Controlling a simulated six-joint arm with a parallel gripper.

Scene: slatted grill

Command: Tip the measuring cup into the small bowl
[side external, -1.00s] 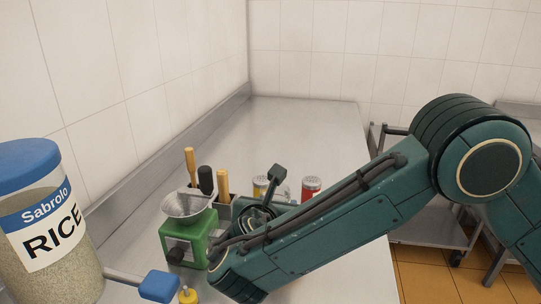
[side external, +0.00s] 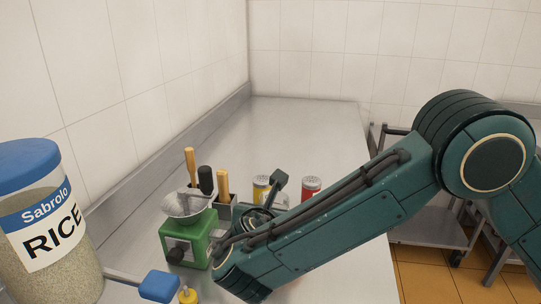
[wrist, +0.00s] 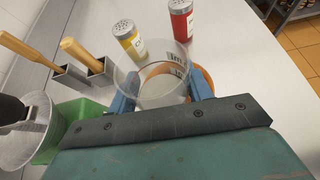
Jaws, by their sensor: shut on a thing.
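The clear measuring cup (wrist: 150,92) is between the two blue fingers of my gripper (wrist: 160,88) in the wrist view. My gripper is shut on it, one finger at each side. An orange round thing (wrist: 206,79), perhaps the small bowl, shows beside the cup and through its clear wall. The cup hides most of it, so I cannot tell its full shape. I cannot make out what the cup holds. In the side view my forearm hides most of the cup and the orange thing.
A green scale (side external: 186,240) carries a metal pan (side external: 180,204) with a dark-handled tool in it, left of my gripper. Metal holders with wooden handles (wrist: 82,53), a yellow shaker (wrist: 128,38) and a red shaker (wrist: 181,18) stand behind. A rice jar (side external: 45,225) stands at far left.

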